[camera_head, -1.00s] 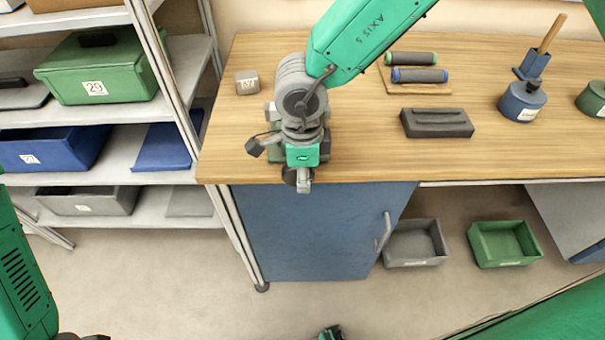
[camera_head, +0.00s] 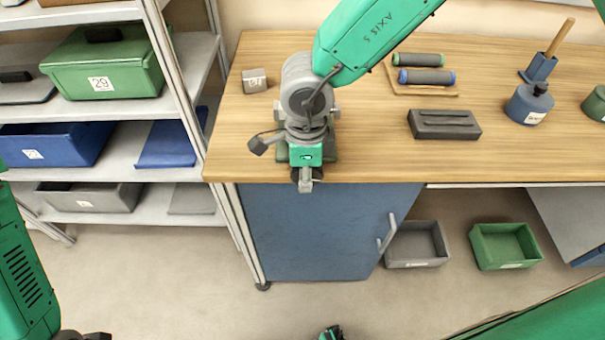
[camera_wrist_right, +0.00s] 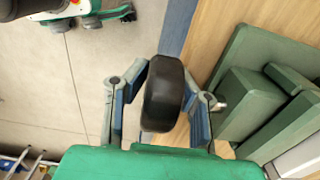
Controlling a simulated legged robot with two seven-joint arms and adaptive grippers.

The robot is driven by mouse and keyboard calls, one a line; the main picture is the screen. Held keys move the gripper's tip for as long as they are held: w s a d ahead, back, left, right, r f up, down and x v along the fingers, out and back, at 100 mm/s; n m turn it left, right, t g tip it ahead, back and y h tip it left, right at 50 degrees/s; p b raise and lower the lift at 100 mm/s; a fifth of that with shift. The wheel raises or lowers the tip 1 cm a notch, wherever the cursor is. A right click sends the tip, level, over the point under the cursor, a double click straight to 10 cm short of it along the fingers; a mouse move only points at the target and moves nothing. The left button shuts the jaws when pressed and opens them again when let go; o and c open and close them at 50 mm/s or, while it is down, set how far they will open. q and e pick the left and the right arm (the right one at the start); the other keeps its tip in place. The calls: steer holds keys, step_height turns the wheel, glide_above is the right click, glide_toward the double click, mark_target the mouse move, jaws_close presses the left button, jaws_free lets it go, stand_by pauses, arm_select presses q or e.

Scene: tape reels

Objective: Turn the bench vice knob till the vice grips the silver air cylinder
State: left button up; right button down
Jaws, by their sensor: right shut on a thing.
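The green bench vice (camera_wrist_right: 248,100) stands at the bench edge. In the head view my right arm hides most of it, and a small green part (camera_head: 331,148) shows beside the gripper. My right gripper (camera_wrist_right: 160,108) has its fingers on both sides of the black vice knob (camera_wrist_right: 163,93) and is shut on it. In the head view this gripper (camera_head: 305,180) points down at the front edge. I cannot make out the silver air cylinder for sure; a pale piece (camera_wrist_right: 303,160) shows at the wrist view's lower right corner. My left gripper's jaws cannot be made out clearly.
The wooden bench (camera_head: 370,150) carries a small numbered block (camera_head: 254,81), a dark slotted block (camera_head: 444,124), two rollers (camera_head: 425,77) and a blue pot (camera_head: 529,104). A shelf rack (camera_head: 150,105) stands at left. Grey (camera_head: 416,264) and green (camera_head: 505,267) bins are below.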

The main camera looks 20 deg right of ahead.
steer(key=shift+w+d+r, duration=0.1)
steer(key=shift+d, duration=0.1)
stand_by(0.5)
steer(key=c, duration=1.4)
jaws_free()
steer(key=shift+o, duration=0.2)
steer(key=shift+d, duration=0.1)
step_height(320, 180, up, 12)
steer(key=shift+d+f, duration=0.1)
